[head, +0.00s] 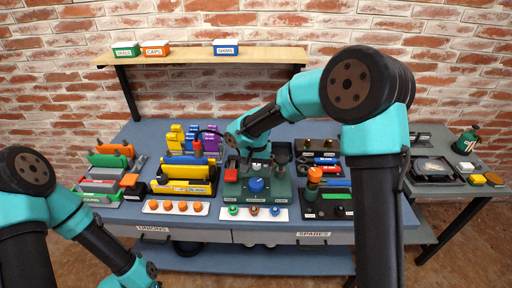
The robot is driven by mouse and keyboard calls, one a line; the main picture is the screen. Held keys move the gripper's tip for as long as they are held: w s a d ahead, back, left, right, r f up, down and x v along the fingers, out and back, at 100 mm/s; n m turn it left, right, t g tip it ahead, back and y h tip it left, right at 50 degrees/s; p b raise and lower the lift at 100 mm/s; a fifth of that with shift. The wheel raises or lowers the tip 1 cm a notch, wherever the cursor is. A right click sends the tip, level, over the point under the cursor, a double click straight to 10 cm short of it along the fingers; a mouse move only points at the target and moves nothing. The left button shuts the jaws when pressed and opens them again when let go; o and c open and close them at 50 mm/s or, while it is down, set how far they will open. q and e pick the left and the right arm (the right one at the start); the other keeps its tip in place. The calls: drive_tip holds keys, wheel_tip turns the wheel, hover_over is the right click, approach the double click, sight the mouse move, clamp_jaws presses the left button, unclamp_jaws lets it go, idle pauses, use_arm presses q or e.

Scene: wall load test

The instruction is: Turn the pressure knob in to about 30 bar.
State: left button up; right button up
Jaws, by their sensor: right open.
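A blue knob (256,186) sits on a green test fixture (238,190) at the middle of the bench. It looks like the pressure knob. A red part (231,175) is to its left on the same fixture. My right gripper (257,168) is open, just above and behind the knob, with the arm reaching down from the right. I cannot tell if the fingers touch the knob. No gauge reading can be made out; the arm hides part of the fixture. Only my left arm's wrist links show at the bottom left; its gripper fingers are out of the picture.
A yellow block fixture (183,188) stands left of the green one. A black holder with an orange-topped part (314,177) stands to the right. A white strip (253,212) with small caps lies in front. A shelf (205,58) with boxes is behind.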

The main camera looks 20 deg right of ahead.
wheel_tip(320, 180, up, 9)
idle(0.3)
idle(0.9)
